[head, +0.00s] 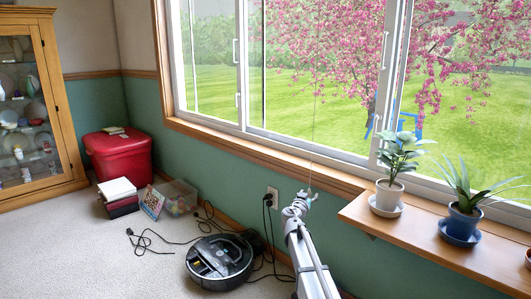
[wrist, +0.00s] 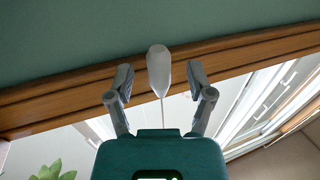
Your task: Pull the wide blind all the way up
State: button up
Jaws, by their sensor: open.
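A thin pull cord (head: 313,110) hangs down in front of the window in the head view. Its white, drop-shaped pull (wrist: 158,70) shows large in the wrist view. My gripper (head: 306,196) is at the cord's lower end, just below the window sill. In the wrist view my gripper (wrist: 160,82) is open, with one finger on each side of the pull and a visible gap on both sides. The cord runs from the pull behind the gripper body. The wide blind itself is not visible; the part of the window (head: 300,90) in view is uncovered.
A wooden shelf (head: 430,243) with potted plants (head: 390,196) juts out right of my arm. The window sill (head: 250,146) is close to the gripper. A robot vacuum (head: 220,262), cables and a red bin (head: 118,155) are on the floor at left.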

jog(key=shift+v, duration=2.3)
jog(key=shift+s, duration=0.1)
jog(key=v, duration=1.1)
jog(key=shift+s, duration=0.35)
